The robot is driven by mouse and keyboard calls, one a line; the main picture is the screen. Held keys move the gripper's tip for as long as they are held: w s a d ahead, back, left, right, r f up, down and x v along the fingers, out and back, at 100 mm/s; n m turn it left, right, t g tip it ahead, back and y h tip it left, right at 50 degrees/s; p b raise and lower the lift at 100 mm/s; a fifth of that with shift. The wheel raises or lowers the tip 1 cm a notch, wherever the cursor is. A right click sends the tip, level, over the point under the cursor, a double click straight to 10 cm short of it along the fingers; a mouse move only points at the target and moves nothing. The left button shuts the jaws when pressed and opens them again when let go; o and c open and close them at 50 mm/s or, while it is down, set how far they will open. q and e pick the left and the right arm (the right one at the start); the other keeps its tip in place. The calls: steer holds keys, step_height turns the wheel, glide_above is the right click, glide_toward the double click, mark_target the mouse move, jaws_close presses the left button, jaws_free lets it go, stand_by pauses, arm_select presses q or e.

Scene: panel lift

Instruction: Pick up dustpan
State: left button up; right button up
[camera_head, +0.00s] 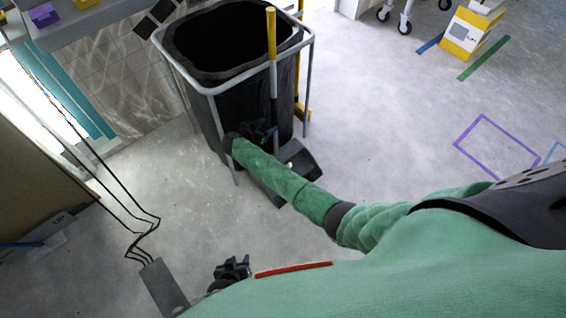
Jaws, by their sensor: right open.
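The dustpan (301,162) is dark grey and rests on the floor in front of the bin. Its long upright handle (271,40) is yellow at the top and grey below, and stands in front of the bin. My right gripper (264,131) is open at the lower part of the handle, at the end of the green-sleeved arm. I cannot tell whether the handle lies between its fingers. The arm hides part of the pan. My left gripper (233,268) is low in the view, apart from the dustpan, and its fingers are too dark and small to read.
A large black bin (228,110) in a grey metal frame stands right behind the dustpan. A bent black cable (140,228) is at left. A yellow and white box (463,38) sits at upper right.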

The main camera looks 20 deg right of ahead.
mark_target(273, 121)
steer(key=x, duration=0.4)
steer(key=shift+w+d+r+p, duration=0.1)
steer(key=shift+d+r+p, duration=0.1)
steer(key=shift+r+p, duration=0.15)
steer(key=shift+w+d+f, duration=0.25)
steer(key=shift+d+f, duration=0.05)
steer(key=shift+d, duration=0.1)
steer(key=shift+c, duration=0.4)
steer(key=shift+r, duration=0.1)
jaws_close()
